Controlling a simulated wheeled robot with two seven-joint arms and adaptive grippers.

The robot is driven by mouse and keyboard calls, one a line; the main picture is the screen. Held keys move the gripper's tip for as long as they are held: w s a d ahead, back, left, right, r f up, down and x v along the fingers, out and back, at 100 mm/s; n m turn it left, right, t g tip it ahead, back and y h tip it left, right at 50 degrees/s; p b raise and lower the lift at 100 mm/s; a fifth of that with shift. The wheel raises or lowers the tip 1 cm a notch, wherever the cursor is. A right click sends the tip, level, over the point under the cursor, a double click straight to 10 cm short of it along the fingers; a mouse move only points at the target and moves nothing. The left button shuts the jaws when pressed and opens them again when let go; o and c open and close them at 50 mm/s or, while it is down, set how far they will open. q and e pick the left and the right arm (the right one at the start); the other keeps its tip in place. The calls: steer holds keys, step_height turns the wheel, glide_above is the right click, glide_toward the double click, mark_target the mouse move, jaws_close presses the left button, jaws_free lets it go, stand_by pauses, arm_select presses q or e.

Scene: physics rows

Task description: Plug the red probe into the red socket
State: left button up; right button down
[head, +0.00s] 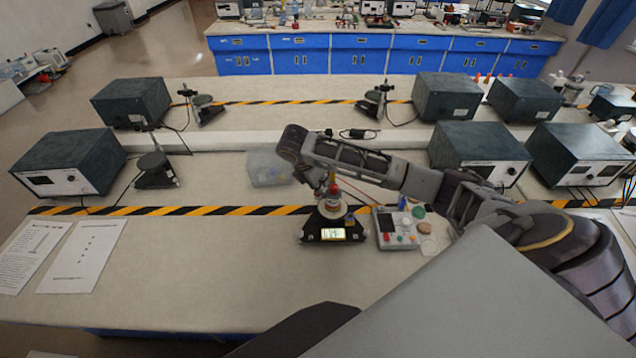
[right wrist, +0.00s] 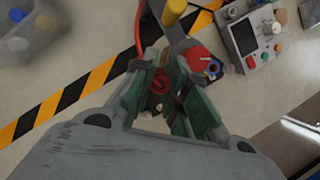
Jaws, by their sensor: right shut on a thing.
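My right gripper (head: 328,182) points down over a small black-based instrument (head: 333,234) with a lit display and a pale round top. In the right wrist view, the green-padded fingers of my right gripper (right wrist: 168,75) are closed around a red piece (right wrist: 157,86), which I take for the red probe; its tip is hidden. A red round part (right wrist: 197,58), possibly the red socket, shows just beyond the right finger, beside a blue ring (right wrist: 213,69). I cannot tell whether probe and socket touch. My left gripper is not in view.
A grey meter (head: 395,228) with a screen and coloured knobs stands just right of the instrument. A red cable (right wrist: 136,40) and a yellow cylinder (right wrist: 174,10) are close to the fingers. A clear bin (head: 266,168) stands behind left. The bench front left is free beside paper sheets (head: 82,256).

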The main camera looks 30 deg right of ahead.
steer(key=shift+f, duration=0.25)
stand_by(0.4)
steer(key=c, duration=1.3)
jaws_free()
steer(key=shift+c, duration=0.2)
steer(key=shift+o, duration=1.3)
steer(key=shift+r, duration=0.15)
steer(key=shift+r, duration=3.65)
steer(key=shift+f, duration=0.1)
